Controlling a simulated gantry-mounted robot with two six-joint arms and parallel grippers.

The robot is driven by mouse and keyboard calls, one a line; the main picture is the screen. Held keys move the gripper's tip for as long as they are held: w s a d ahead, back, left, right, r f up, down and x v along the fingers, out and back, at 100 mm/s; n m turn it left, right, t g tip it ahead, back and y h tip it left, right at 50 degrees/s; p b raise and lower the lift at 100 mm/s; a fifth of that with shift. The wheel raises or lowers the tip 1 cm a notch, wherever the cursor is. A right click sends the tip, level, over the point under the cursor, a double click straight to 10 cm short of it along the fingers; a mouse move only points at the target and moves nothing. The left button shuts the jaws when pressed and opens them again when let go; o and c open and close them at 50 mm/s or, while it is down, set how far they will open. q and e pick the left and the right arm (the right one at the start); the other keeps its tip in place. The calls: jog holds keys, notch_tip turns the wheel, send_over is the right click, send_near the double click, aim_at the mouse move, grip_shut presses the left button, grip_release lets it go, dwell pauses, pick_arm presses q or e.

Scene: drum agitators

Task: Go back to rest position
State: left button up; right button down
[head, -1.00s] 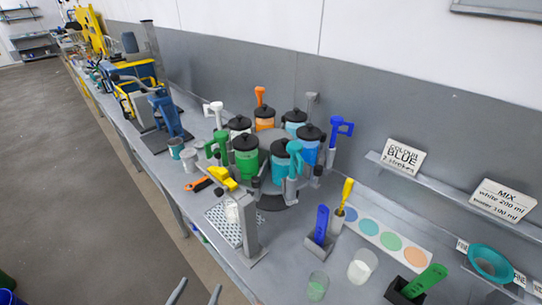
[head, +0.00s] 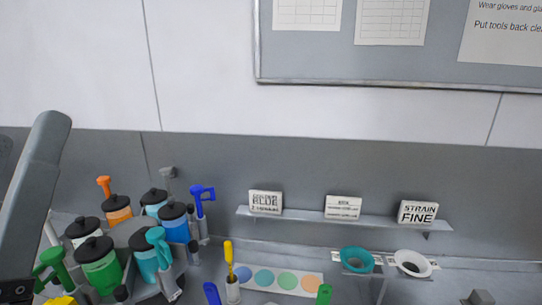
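A grey link of what looks like my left arm stands tilted at the left edge of the head view, in front of the paint drums. Its gripper is not in view. No fingers of my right gripper show either. The ring of drums stands at the lower left, among them a green drum (head: 101,270), an orange drum (head: 118,215) and a blue drum (head: 176,229), each with a black lid. Coloured pump handles, such as the blue handle (head: 202,198), stand around them.
A wall shelf (head: 315,220) carries a COLOUR BLUE card (head: 266,203), a mix card (head: 343,208) and a STRAIN FINE card (head: 418,213). Below are a teal strainer ring (head: 357,260), a white strainer ring (head: 412,263) and a colour strip (head: 313,283). A yellow-handled tool (head: 229,258) stands upright in a holder.

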pick_arm(q)
notch_tip(320, 180, up, 20)
jog(key=d+m+h+p, duration=0.2)
jog(key=m+h+p, duration=0.3)
jog(key=p, duration=1.4)
jog(key=shift+d+f+m+p, duration=0.15)
jog(key=shift+d+m+p, duration=0.15)
jog(key=shift+m, duration=0.3)
